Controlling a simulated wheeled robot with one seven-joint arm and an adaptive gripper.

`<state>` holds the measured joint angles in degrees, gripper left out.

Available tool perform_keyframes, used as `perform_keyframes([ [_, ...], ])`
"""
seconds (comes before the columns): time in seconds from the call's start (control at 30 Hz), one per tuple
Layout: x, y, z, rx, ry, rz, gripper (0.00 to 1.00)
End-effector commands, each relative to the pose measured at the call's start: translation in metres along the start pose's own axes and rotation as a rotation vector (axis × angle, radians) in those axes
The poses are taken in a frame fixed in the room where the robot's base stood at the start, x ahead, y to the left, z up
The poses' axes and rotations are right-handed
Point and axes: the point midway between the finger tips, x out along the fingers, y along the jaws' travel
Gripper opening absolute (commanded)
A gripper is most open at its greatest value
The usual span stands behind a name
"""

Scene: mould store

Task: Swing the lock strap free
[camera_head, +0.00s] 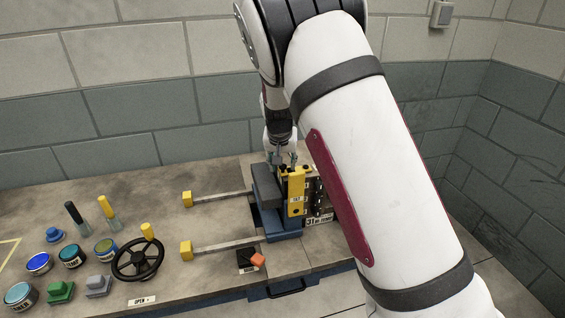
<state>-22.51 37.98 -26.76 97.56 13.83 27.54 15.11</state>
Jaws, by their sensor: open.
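The yellow lock strap (296,194) stands roughly upright on the front of the blue and dark mould block (268,188), right of the picture's middle. My gripper (283,160) is at the top of the mould, close to the strap's upper end. Its fingers are small here and partly lost against the mould and my arm. I see nothing held between them. Whether a finger touches the strap I cannot tell. My large white arm hides what lies to the right of the mould.
Two metal rails with yellow end blocks (187,199) run left from the mould. A black handwheel (136,259), paint tins (72,257) and buttons (61,291) stand at the left of the bench. An orange-tipped black item (257,260) lies in front. A block wall (120,130) is behind.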

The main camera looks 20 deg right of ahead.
Motion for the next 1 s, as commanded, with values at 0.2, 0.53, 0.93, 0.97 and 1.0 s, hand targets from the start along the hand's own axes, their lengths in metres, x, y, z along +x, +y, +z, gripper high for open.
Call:
perform_keyframes([
  [0.2,0.0,0.0,0.0,0.0,0.0,0.0,0.2],
  [0.53,0.0,0.0,0.0,0.001,0.0,0.001,0.0],
  [0.93,0.005,-0.006,-0.01,0.13,0.001,0.057,0.0],
  [0.97,0.006,-0.007,-0.012,0.151,0.003,0.065,0.0],
  [1.0,0.007,-0.007,-0.014,0.181,0.002,0.079,0.0],
])
